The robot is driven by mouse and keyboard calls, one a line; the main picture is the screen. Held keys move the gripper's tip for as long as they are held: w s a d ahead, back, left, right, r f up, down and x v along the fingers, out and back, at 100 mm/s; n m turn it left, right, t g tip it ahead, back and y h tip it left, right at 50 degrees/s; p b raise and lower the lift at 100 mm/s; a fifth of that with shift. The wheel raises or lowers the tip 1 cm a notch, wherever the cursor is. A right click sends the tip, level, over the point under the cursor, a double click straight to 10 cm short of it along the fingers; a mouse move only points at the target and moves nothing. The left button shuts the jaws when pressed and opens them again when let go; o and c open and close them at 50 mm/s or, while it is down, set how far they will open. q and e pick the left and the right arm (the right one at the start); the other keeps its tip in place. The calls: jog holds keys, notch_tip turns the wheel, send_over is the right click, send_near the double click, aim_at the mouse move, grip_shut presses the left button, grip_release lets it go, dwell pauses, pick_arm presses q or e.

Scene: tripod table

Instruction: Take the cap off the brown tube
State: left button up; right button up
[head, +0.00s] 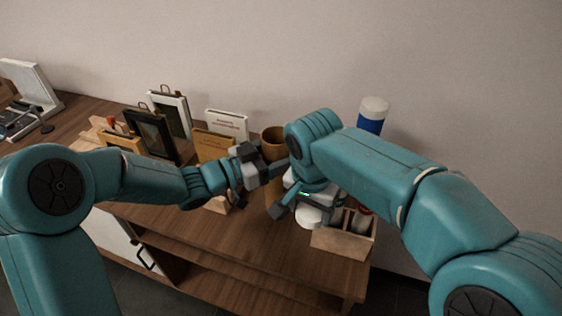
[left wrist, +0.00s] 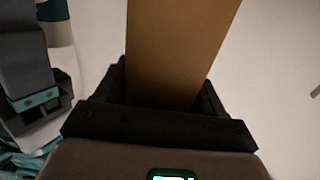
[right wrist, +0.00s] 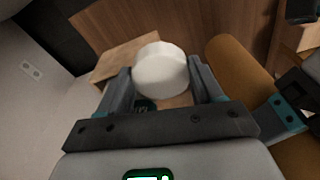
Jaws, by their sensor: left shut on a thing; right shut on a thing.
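The brown tube (head: 275,198) stands roughly upright above the table, its upper end open and dark inside. My left gripper (head: 268,168) is shut on the tube from the left; the left wrist view shows the tube (left wrist: 178,55) between its fingers. My right gripper (head: 301,203) is just right of the tube, shut on a white round cap (head: 308,217). In the right wrist view the cap (right wrist: 160,70) sits between the fingertips, apart from the tube (right wrist: 238,72). The tube's lower end is hard to make out in the head view.
A wooden crate (head: 340,243) with bottles stands at the table's front right, close to the right gripper. A blue and white bottle (head: 371,117) stands behind my right arm. Picture frames (head: 152,135) and a white book (head: 227,124) stand at the back left.

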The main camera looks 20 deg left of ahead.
pick_arm(q)
notch_tip(320, 180, down, 3)
jog(key=shift+f+b, duration=0.1)
jog(key=shift+b, duration=0.25)
jog(key=o, duration=1.5)
jog(key=shift+w, duration=0.2)
jog(key=shift+s, duration=0.2)
jog(key=shift+r, duration=0.2)
jog(key=v, duration=1.2)
